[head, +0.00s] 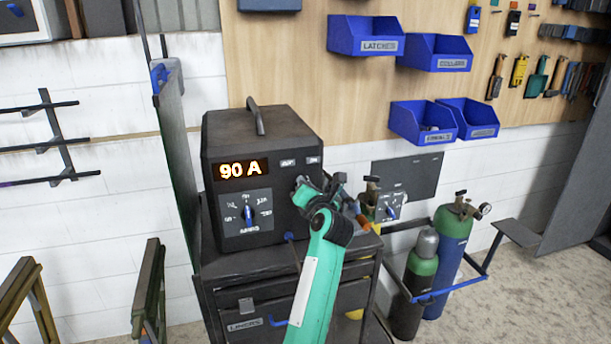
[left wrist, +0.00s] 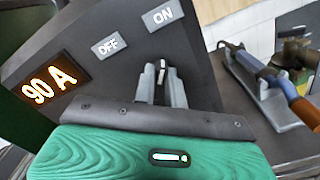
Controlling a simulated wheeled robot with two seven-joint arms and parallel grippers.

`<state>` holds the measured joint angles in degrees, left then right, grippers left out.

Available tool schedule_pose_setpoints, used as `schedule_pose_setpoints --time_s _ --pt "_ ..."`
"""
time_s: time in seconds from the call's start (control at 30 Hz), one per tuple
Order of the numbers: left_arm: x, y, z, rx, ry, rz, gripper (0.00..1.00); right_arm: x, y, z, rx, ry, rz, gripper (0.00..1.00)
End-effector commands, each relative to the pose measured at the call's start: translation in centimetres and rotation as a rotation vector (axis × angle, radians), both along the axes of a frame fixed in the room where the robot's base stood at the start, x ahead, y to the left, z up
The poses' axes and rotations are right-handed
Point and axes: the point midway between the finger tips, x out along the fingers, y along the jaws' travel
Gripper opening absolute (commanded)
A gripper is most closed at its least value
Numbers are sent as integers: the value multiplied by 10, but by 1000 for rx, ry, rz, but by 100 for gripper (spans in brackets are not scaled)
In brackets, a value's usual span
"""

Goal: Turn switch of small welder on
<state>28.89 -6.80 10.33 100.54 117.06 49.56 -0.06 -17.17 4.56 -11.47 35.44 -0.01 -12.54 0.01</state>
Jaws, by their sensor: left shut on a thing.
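The small welder (head: 262,150) is a dark box with a top handle, standing on a dark cart. Its lit display (head: 244,170) reads 90 A. In the left wrist view, the switch (left wrist: 162,72) sits below the OFF label (left wrist: 110,46) and the ON label (left wrist: 163,15). Its pale mark points up the picture, roughly toward ON. My left gripper (left wrist: 162,90) is at the front panel with its two fingers shut on the switch, one on each side. In the head view, my left gripper (head: 306,190) hides the switch. My right gripper is out of view.
A dial (head: 248,213) is on the welder's front, left of my gripper. A torch-like tool (left wrist: 270,95) lies right of the welder. Gas cylinders (head: 448,250) stand at the right. Blue bins (head: 365,36) hang on the wall above.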

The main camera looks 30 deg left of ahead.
Motion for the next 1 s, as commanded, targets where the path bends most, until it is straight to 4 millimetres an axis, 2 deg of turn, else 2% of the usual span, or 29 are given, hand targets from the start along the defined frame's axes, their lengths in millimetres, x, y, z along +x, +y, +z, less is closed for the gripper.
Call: schedule_pose_setpoints --time_s 0.03,0.2,0.67,0.7,0.8,1.0 --pt "0 0 2 11 15 0 0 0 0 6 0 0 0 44" --pt "0 -1 0 35 43 -2 0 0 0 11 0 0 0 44" --pt "1 -1 -1 46 53 -1 0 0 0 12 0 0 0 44" --pt "1 -1 -1 46 53 -1 14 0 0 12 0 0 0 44" --pt "1 -1 -1 46 53 -1 34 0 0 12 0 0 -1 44" --pt "1 0 -1 45 51 -1 34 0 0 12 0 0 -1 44"
